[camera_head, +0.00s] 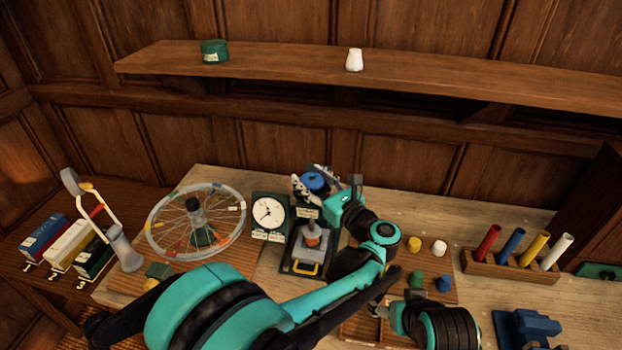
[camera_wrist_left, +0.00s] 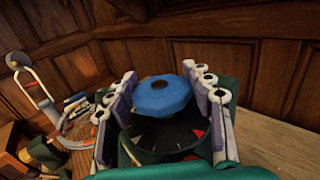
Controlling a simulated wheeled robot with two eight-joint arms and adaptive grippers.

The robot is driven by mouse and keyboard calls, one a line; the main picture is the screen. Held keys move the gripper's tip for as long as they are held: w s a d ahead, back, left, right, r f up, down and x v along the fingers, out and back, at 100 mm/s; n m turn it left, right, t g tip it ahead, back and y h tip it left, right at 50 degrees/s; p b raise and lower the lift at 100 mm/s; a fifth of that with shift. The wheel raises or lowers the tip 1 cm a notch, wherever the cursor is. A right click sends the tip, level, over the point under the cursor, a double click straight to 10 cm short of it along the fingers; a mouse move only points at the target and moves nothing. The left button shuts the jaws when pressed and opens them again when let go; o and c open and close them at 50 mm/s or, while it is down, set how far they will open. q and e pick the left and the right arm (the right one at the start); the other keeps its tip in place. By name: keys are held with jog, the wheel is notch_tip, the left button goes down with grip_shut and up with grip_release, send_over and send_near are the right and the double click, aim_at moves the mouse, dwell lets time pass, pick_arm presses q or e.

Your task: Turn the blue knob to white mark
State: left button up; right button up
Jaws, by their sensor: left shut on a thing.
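The blue knob (camera_head: 314,180) sits at the back of the table, beside the clock. In the left wrist view the knob (camera_wrist_left: 160,97) is a faceted blue disc with a dark centre, above a dark round dial (camera_wrist_left: 165,134). My left gripper (camera_wrist_left: 163,98) is shut on the knob, with fingers on both sides. My right gripper (camera_head: 377,308) is low in the head view, over a wooden board; its fingers are too small to read.
A white-faced clock (camera_head: 268,213) and a spoked wheel (camera_head: 196,222) stand left of the knob. A grey device with an orange top (camera_head: 313,240) is in front. A rack of coloured tubes (camera_head: 517,264) stands at right. A shelf (camera_head: 280,62) runs above.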

pick_arm(q)
jog(key=n+g+y, duration=0.3)
jog(key=g, duration=0.1)
jog(key=n+g+y+p, duration=0.1)
jog(key=n+g+y, duration=0.2)
jog(key=g, duration=0.1)
jog(key=shift+s+a, duration=0.1)
jog(key=shift+a, duration=0.05)
jog(key=shift+n+g, duration=0.3)
jog(key=shift+n, duration=0.1)
jog(key=o, duration=1.2)
jog(key=shift+v, duration=3.7)
